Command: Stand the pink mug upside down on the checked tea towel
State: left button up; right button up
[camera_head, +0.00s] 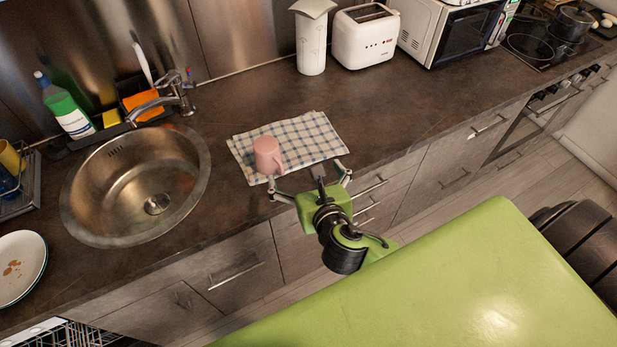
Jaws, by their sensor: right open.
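The pink mug (266,156) stands on the left part of the checked tea towel (312,135). No opening shows at its top, which looks like a plain closed base, so it appears upside down. Its handle points toward the lower right. My right gripper (307,174) is open and empty at the towel's near edge, with its fingers spread wide. Its left fingertip is close in front of the mug; I cannot tell whether they touch. My left gripper is not in view.
A round steel sink (112,205) lies left of the towel, with a tap (165,100) behind it. A paper-roll-like white cylinder (311,42), a toaster (364,36) and a microwave (440,30) stand at the back. The counter right of the towel is clear.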

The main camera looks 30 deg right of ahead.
jog(key=shift+v, duration=1.65)
jog(key=s+f+m+g+y, duration=0.1)
jog(key=s+f+m+g, duration=0.2)
jog(key=s+m, duration=0.5)
jog(key=s+f+m+g, duration=0.3)
jog(key=m, duration=1)
jog(key=s+f+m+g+y, duration=0.1)
jog(key=s+f+m+g, duration=0.25)
jog(key=s+m, duration=0.45)
notch_tip(320, 180, down, 29)
jog(key=m+g+b, duration=0.2)
jog(key=m+b, duration=0.1)
jog(key=s+d+f+b, duration=0.3)
jog(key=s+f, duration=1.4)
jog(key=f, duration=0.2)
jog(key=shift+s+g, duration=0.35)
jog(key=shift+g, duration=0.1)
